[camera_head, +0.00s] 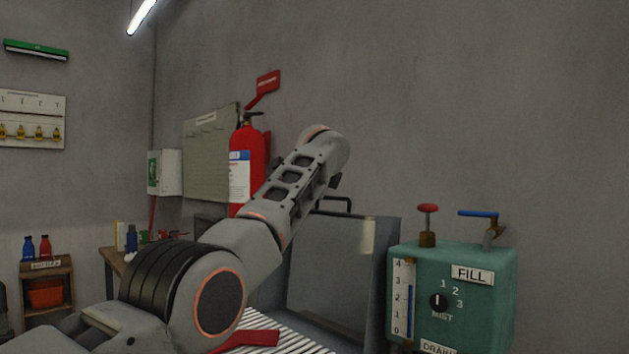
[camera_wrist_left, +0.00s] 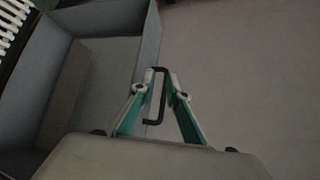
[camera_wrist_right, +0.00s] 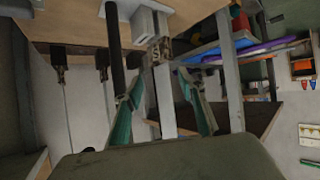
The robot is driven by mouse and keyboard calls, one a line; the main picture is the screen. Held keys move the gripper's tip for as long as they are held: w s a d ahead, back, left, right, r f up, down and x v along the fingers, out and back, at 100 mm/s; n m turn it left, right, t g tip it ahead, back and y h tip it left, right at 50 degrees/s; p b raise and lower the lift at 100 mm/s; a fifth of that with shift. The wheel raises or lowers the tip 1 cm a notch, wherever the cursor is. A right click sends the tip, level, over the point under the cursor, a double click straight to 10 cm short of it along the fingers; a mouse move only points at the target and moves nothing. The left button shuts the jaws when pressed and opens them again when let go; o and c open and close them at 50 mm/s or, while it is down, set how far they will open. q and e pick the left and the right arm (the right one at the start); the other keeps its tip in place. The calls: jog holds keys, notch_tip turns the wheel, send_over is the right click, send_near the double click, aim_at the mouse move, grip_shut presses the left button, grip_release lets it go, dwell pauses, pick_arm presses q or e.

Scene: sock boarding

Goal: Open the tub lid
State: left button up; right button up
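The grey tub (camera_wrist_left: 88,25) shows from above in the left wrist view, with its inside open to sight. In the head view a large grey panel (camera_head: 325,262) stands upright; I take it for the raised lid. A black bar handle (camera_head: 338,198) is at its top edge. The handle (camera_wrist_left: 162,98) also shows in the left wrist view. My left gripper (camera_wrist_left: 161,76) has a finger on each side of the handle bar, partly closed; whether they grip it is unclear. My forearm hides it in the head view. My right gripper (camera_wrist_right: 158,68) has its fingers apart and empty.
A green control box (camera_head: 455,295) with a red and a blue valve handle stands right of the panel. White slats (camera_head: 275,338) lie before it. A red fire extinguisher (camera_head: 243,160) hangs behind my left arm.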

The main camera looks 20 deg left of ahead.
pick_arm(q)
jog(key=v, duration=1.1)
jog(key=shift+s+r, duration=0.25)
jog(key=shift+s, duration=0.1)
jog(key=shift+r, duration=0.1)
